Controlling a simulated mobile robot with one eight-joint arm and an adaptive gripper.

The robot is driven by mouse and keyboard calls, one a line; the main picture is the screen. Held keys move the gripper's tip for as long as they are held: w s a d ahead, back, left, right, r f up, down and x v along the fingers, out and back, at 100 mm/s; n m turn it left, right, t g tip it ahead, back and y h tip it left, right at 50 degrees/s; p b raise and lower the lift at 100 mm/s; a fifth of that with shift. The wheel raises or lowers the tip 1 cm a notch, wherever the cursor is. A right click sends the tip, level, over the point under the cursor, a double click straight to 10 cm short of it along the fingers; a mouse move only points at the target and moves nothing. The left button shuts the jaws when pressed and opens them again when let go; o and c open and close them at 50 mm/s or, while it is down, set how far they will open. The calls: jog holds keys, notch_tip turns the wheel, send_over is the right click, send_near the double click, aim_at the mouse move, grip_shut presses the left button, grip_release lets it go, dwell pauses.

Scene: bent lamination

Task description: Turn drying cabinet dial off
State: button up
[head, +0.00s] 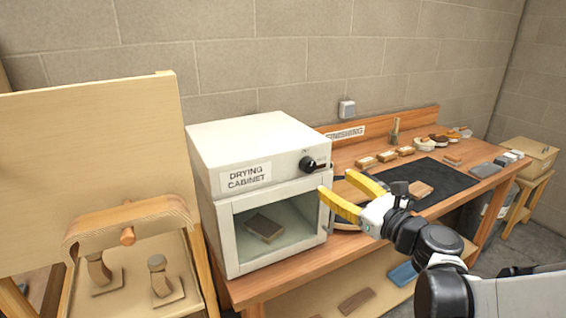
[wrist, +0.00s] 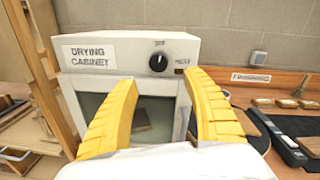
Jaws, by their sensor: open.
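The white drying cabinet (head: 262,160) stands on a wooden bench, with a label on its upper panel and a glass door (head: 280,225) below. Its black dial (head: 307,164) is at the right of the upper panel. The dial also shows in the wrist view (wrist: 158,62), with a light pointer mark and small lettering above and to its right, too small to read surely. My gripper (head: 336,190) has yellow fingers, open and empty, in front of the cabinet's right side. In the wrist view the fingers (wrist: 165,85) are spread below and either side of the dial, apart from it.
A brown block (head: 264,227) lies behind the cabinet's glass. To the right, the bench holds a dark mat (head: 440,182), wooden blocks and brushes. A wooden panel (head: 90,150) and a stand with a bent wood piece (head: 128,222) are at left.

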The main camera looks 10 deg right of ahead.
aim_at(311, 167)
jog(key=b+x, duration=0.2)
jog(key=x, duration=0.8)
jog(key=shift+w+a, duration=0.1)
jog(key=shift+r, duration=0.1)
jog(key=c, duration=1.2)
